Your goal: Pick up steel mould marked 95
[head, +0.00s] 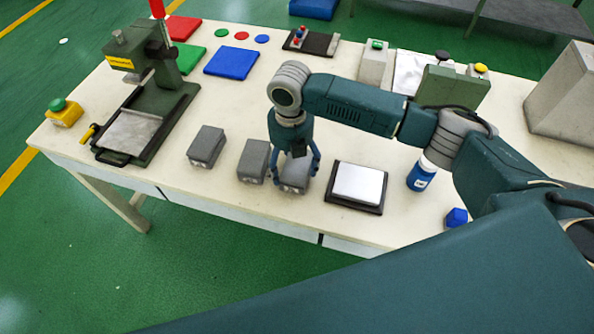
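Three grey steel moulds stand in a row on the table: a left mould (206,147), a middle mould (253,161) and a right mould (294,176). Their markings are too small to read, so I cannot tell which is marked 95. My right gripper (296,177) points down over the right mould, with its spread fingers on either side of it. The gripper partly hides this mould. I cannot tell whether the fingers touch it. The mould appears to rest on the table. My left gripper is not in view.
A black-framed plate (357,184) lies right of the right mould. A blue bottle (421,174) and a small blue object (456,217) stand farther right. A green press (148,95) stands at the left. The middle mould is close beside my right gripper.

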